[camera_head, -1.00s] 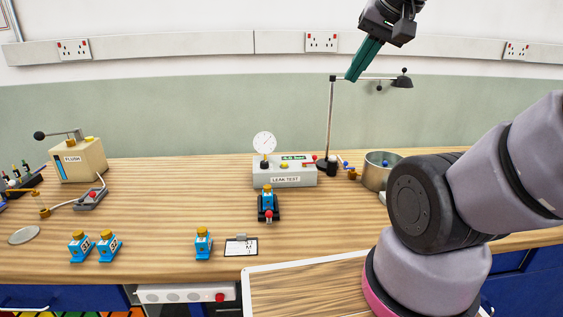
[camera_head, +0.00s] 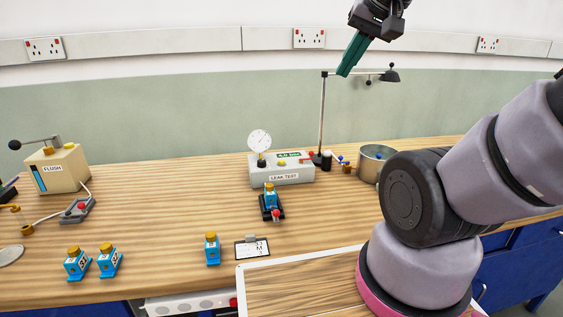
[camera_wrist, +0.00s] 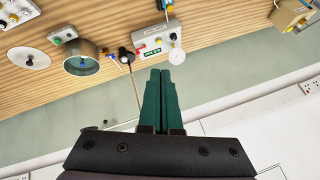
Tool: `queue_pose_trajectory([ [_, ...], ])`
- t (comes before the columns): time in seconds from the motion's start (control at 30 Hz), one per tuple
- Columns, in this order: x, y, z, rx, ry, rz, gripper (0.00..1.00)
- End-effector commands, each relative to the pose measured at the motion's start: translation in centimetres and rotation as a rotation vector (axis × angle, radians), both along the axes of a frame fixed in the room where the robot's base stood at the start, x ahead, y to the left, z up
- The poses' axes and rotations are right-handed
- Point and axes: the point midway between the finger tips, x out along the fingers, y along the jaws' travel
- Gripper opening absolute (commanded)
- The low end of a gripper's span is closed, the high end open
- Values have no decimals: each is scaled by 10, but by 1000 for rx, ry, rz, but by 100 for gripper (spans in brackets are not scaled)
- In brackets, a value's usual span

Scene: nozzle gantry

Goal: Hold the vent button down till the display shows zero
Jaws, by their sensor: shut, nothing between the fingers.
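The leak test box (camera_head: 283,175) stands at the back middle of the bench with a round dial gauge (camera_head: 260,141) on its left. Its green display (camera_head: 289,155) is lit, but the digits are too small to read. A yellow button (camera_head: 282,163) and a red part (camera_head: 310,155) show on its top; I cannot tell which is the vent button. A blue part with a yellow top (camera_head: 270,193) sits in a dark holder in front of the box. My gripper (camera_head: 344,74) is high above the bench, shut and empty, with green fingers. The wrist view shows the box (camera_wrist: 154,40) upside down beyond the fingers.
A lamp stand (camera_head: 322,115) rises just right of the box, near my gripper. A metal pot (camera_head: 375,163) stands further right. A flush unit (camera_head: 57,170) is at the left. Several blue parts (camera_head: 212,248) and a clipboard (camera_head: 252,247) are in front. The bench middle-left is clear.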

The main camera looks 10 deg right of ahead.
Motion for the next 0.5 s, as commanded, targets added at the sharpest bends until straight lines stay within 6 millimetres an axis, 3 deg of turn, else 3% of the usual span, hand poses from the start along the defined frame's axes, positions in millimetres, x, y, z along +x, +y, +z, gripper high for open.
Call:
queue_pose_trajectory([
  [0.17, 56, -9, -12, -123, -23, 92, 0],
  [0.27, 100, -12, -25, -225, -50, 177, 0],
  [0.5, 202, -7, -77, -464, -125, 416, 0],
])
